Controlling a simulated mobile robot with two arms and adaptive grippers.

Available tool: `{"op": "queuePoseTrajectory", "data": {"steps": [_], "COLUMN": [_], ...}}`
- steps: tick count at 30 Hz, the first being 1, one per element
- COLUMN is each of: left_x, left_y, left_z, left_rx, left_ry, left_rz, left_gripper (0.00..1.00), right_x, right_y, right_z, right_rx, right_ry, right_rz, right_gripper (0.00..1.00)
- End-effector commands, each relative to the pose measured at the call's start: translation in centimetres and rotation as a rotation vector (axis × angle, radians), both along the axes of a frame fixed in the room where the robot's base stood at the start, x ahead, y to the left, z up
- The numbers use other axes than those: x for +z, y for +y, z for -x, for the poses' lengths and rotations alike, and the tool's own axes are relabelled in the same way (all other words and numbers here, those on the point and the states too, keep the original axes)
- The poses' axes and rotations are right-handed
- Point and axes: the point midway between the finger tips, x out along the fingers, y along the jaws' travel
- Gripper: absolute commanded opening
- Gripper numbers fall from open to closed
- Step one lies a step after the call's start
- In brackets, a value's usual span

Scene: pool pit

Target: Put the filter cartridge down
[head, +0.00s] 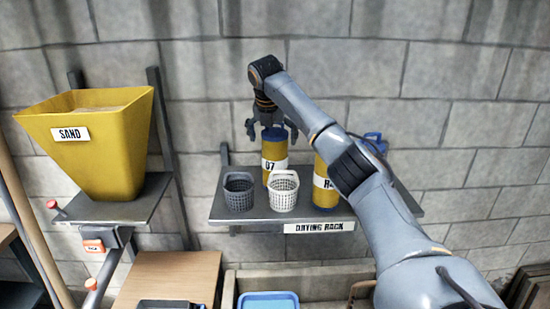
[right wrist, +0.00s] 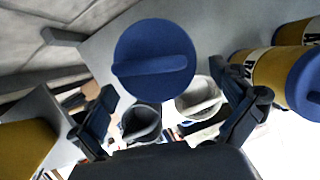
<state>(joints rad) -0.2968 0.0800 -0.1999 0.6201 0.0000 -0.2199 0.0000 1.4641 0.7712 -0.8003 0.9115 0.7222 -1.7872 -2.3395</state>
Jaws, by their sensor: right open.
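A yellow filter cartridge (head: 273,152) with a blue cap and a white label stands upright on the drying rack (head: 262,219). In the right wrist view its round blue cap (right wrist: 154,60) with a raised bar shows whole. My right gripper (head: 271,128) points down over this cartridge, its fingers spread open around the level of the cap. In the right wrist view the open fingers (right wrist: 165,95) stand apart from the cap with nothing gripped. A second yellow cartridge (head: 325,185) stands to the right on the rack, partly hidden by my right arm. My left gripper is not in view.
A dark basket (head: 238,191) and a white basket (head: 283,193) stand at the rack's front, close to the cartridge. A blue-topped item (head: 375,140) shows behind my arm. A yellow sand hopper (head: 95,145) is at left. A blue tray (head: 267,300) lies below.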

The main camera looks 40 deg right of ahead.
Motion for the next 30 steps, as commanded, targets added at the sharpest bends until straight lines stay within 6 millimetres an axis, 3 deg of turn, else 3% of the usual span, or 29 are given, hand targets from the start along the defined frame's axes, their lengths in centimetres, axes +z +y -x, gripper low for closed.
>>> {"op": "queuePoseTrajectory", "data": {"steps": [4, 9, 17, 27, 30], "left_x": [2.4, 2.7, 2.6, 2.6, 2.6], "left_y": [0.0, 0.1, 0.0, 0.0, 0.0], "left_z": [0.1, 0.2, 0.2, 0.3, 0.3], "left_rx": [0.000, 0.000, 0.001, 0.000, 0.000], "left_ry": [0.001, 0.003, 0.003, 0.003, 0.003], "left_rz": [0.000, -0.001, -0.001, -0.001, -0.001], "left_gripper": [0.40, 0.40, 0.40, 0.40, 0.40], "right_x": [-1.5, -3.5, -3.8, -3.8, -3.7], "right_y": [-1.2, -1.6, -1.7, -1.7, -1.7], "right_z": [-0.5, -1.0, -1.0, -1.0, -1.0], "right_rx": [-0.003, -0.002, -0.001, -0.001, -0.001], "right_ry": [0.006, 0.002, 0.000, 0.001, 0.000], "right_rz": [-0.001, -0.001, -0.001, 0.000, 0.000], "right_gripper": [1.00, 1.00, 0.98, 0.29, 0.23]}}
